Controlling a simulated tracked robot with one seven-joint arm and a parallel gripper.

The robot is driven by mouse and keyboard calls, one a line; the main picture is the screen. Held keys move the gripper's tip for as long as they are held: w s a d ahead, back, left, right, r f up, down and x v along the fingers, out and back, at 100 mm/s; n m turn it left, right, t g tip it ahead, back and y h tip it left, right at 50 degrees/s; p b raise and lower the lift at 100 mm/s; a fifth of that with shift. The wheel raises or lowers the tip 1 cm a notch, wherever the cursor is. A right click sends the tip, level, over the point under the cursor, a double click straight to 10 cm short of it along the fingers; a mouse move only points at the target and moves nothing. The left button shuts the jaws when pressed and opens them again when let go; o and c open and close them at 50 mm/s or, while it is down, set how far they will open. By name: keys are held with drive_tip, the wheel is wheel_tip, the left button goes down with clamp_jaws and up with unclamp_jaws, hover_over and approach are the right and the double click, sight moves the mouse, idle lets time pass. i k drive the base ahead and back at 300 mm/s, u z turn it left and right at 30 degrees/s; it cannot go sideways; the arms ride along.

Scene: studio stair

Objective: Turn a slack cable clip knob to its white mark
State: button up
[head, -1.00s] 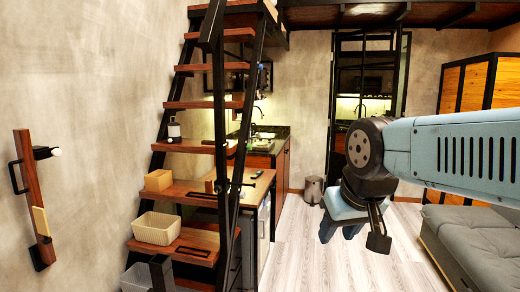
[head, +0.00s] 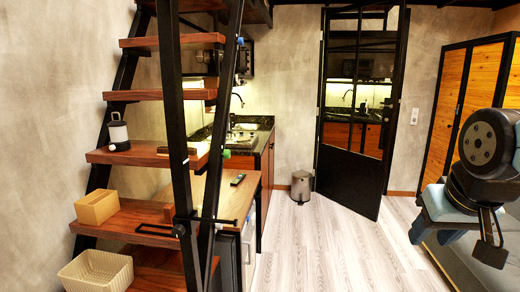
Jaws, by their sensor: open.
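A small dark fitting with a round knob-like end (head: 180,230) sits on the black post of the stair, low down. It may be a cable clip knob, but it is too small to tell, and I see no white mark on it. My gripper (head: 455,240) is at the right edge, in front of the grey sofa, open and pointing down. It is empty and well apart from the stair.
The stair (head: 175,92) has wooden treads holding a lantern (head: 118,132), a tan box (head: 97,207) and a cream basket (head: 97,271). A counter with a remote (head: 238,179) stands behind. A bin (head: 302,187) is by the glazed door (head: 345,165). Middle floor (head: 330,245) is clear.

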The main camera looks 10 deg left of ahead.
sight(226, 154)
drive_tip(key=u, duration=0.15)
drive_tip(key=i, duration=0.95)
drive_tip(key=u, duration=0.5)
